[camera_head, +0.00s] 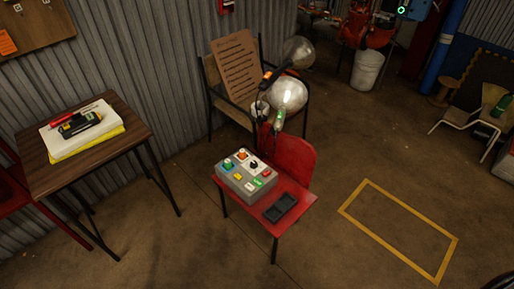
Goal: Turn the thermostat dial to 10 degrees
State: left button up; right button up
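A grey control box (235,190) sits on the seat of a red chair (297,157). Its top carries several coloured buttons or switches. A small dark knob (253,165) stands on a white patch at the back of the box. No marked degree scale can be read at this size, and I cannot tell whether this knob is the thermostat dial. No other clear thermostat dial shows. Neither of my grippers is in view.
A black tray (280,208) lies beside the box. A wooden table (118,135) at left holds papers and a yellow-black device (80,124). Another chair with a brown sign (238,68) and shiny round objects (287,94) stand behind. Floor around the yellow rectangle (405,249) is clear.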

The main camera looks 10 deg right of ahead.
aim_at(253, 165)
jog(key=i+j+u, duration=0.15)
jog(key=i, duration=0.35)
jog(key=i+u, duration=0.1)
jog(key=i, duration=0.35)
